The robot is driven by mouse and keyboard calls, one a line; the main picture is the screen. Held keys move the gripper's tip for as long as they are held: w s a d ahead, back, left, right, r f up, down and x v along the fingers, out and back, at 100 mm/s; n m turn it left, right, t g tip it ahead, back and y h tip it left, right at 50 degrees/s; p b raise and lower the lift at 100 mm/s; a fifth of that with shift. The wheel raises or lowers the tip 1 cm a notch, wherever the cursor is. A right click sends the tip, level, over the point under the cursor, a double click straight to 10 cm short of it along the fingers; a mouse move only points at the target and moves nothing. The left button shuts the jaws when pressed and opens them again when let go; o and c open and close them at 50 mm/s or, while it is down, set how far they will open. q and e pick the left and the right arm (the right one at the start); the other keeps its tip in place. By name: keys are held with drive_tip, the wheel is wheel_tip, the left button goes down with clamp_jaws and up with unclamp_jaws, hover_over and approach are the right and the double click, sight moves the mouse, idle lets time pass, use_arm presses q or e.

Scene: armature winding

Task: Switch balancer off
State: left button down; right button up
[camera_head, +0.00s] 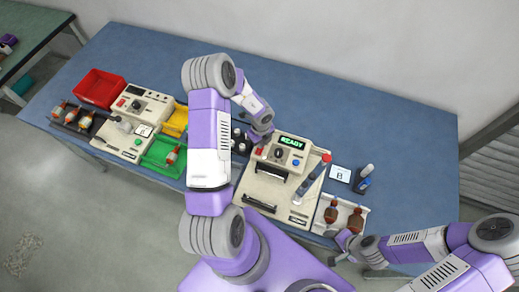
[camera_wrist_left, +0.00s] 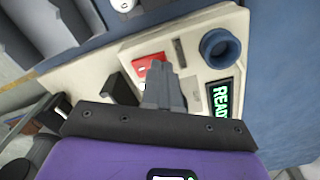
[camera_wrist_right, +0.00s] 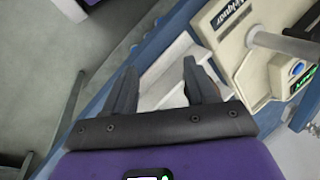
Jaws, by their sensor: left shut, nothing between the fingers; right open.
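The balancer (camera_head: 262,190) is a cream machine near the middle of the table's front side. Its green display (camera_head: 293,143) reads READY. A red switch (camera_head: 260,152) sits at the left of its panel, and the switch also shows in the left wrist view (camera_wrist_left: 150,60). My left gripper (camera_wrist_left: 160,70) is shut and empty, with its fingertips right at the red switch. They partly cover it, and I cannot tell if they touch it. In the head view the left gripper (camera_head: 260,139) is over the panel's left end. My right gripper (camera_head: 340,240) is open and empty by the white tray.
A white tray (camera_head: 362,210) with two copper armatures (camera_head: 354,219) stands right of the balancer. A card marked B (camera_head: 340,174) and a dark block with a blue button (camera_head: 362,184) lie behind it. Another machine (camera_head: 148,104) and red, yellow and green bins stand left. The table's right side is clear.

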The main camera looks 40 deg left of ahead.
use_arm(q)
drive_tip(key=shift+f, duration=0.5)
use_arm(e)
drive_tip(key=shift+f, duration=0.35)
use_arm(q)
drive_tip(key=shift+r, duration=0.1)
use_arm(e)
drive_tip(key=shift+r, duration=0.1)
use_arm(q)
wheel_tip(320, 180, up, 7)
drive_tip(key=p, duration=0.6)
drive_tip(key=shift+p, duration=0.3)
use_arm(e)
wheel_tip(320, 180, up, 7)
